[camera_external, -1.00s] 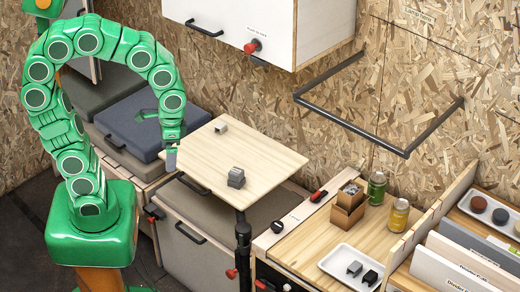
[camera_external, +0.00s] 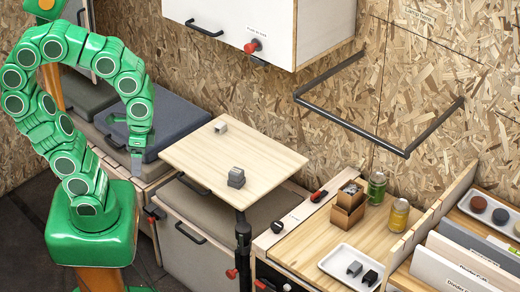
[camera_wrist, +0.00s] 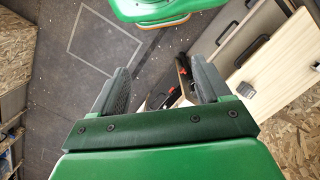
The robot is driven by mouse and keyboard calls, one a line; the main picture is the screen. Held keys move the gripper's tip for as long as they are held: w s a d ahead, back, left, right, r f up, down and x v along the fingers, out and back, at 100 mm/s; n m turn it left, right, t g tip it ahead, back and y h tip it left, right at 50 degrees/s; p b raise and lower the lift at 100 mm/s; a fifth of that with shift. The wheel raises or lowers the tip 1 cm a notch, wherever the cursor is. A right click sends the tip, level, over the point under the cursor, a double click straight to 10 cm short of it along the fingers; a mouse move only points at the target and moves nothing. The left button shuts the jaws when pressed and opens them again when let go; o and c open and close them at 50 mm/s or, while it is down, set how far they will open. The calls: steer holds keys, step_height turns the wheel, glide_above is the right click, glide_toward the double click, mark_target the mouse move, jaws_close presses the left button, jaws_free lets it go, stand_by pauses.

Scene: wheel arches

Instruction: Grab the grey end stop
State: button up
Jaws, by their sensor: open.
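A small light grey block (camera_external: 220,128) lies near the far left edge of the small wooden table, and a darker grey stepped block (camera_external: 236,177) sits near its front edge. Two more small blocks, one grey (camera_external: 354,269) and one nearly black (camera_external: 371,277), lie on a white tray at lower right. I cannot tell which grey piece is the end stop. My gripper (camera_external: 136,166) points down left of the table, apart from every block. In the wrist view my gripper (camera_wrist: 160,78) is open, with nothing between its fingers.
The wooden table (camera_external: 195,158) stands on a post; its edge shows in the wrist view (camera_wrist: 280,55). A blue-grey cushion (camera_external: 180,122) lies behind my gripper. A white cabinet (camera_external: 290,28) hangs above. A cardboard box (camera_external: 346,218) and two cans (camera_external: 377,184) stand on the right counter.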

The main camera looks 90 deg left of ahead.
steer(key=shift+w, duration=0.1)
steer(key=w+f+n+t+h, duration=0.1)
steer(key=w+n+t+h, duration=0.25)
steer(key=w, duration=1.15)
steer(key=n+t+h, duration=0.5)
steer(key=n+t, duration=0.3)
steer(key=n, duration=1.4)
glide_above(238, 172)
steer(key=s+d, duration=0.2)
steer(key=d, duration=0.1)
step_height(238, 172, down, 21)
steer(key=s+a+f+n, duration=0.1)
steer(key=a+f, duration=0.1)
steer(key=s+a+f+n+t+y, duration=0.1)
steer(key=a, duration=0.1)
steer(key=s+a+f+n, duration=0.1)
steer(key=a+f, duration=0.1)
steer(key=shift+s+f+n+t, duration=0.25)
steer(key=shift+f+n, duration=0.1)
steer(key=shift+s+a+f+n+y, duration=0.25)
steer(key=shift+a+f+n, duration=0.05)
steer(key=shift+a+f, duration=0.1)
steer(key=shift+x, duration=3.85)
